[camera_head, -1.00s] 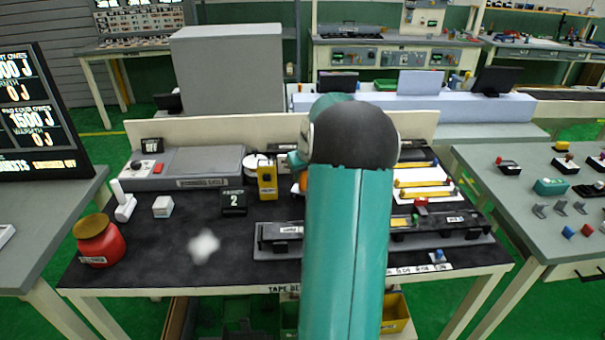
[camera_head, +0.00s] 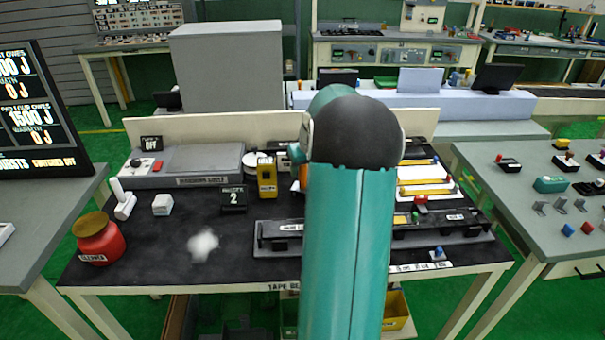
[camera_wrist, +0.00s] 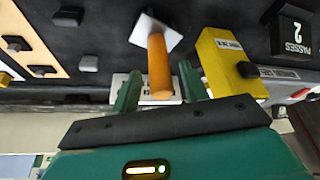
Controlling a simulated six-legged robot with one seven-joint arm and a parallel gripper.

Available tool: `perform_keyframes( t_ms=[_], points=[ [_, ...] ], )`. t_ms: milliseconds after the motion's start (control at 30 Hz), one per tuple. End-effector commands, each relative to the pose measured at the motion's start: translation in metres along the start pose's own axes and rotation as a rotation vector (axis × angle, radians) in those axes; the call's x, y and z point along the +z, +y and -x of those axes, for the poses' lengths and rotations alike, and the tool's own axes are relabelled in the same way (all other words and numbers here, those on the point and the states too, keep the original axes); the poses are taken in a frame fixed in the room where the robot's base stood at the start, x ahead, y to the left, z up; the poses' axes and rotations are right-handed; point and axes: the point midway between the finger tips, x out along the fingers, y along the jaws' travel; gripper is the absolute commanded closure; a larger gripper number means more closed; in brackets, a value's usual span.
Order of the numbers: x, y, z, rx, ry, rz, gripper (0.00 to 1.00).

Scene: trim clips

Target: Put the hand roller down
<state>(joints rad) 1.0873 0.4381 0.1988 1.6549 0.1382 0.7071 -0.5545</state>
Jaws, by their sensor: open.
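The hand roller, as I take it, shows in the wrist view as an orange handle (camera_wrist: 159,66) with a pale square piece (camera_wrist: 153,31) at its far end. It is at the black mat of the bench. My gripper (camera_wrist: 160,82) is open, its two green fingers on either side of the handle's near end, with a gap visible on both sides. Whether the roller rests fully on the surface I cannot tell. In the head view my arm hides the gripper and most of that spot; only a sliver of orange shows beside the arm.
A yellow box (camera_head: 267,178) stands close beside the roller, also in the wrist view (camera_wrist: 229,62). A "Passes 2" display (camera_head: 233,199) is nearby. A long black fixture (camera_head: 280,238) lies in front. A red jar (camera_head: 100,243) and white patch (camera_head: 203,246) are left.

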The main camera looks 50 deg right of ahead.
Motion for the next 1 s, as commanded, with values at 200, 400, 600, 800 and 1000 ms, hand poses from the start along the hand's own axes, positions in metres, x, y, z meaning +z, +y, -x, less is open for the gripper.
perform_keyframes(
  t_ms=[200, 400, 600, 800, 1000],
  points=[
    [-0.001, 0.000, 0.052, 0.004, 0.005, 0.002, 0.55],
    [-0.001, 0.000, 0.087, 0.003, 0.004, 0.000, 0.55],
    [0.000, 0.000, 0.100, 0.001, 0.002, 0.001, 0.55],
    [-0.001, -0.006, 0.102, 0.000, 0.002, 0.006, 0.55],
    [0.002, -0.090, 0.130, -0.007, 0.004, 0.080, 0.55]
  ],
)
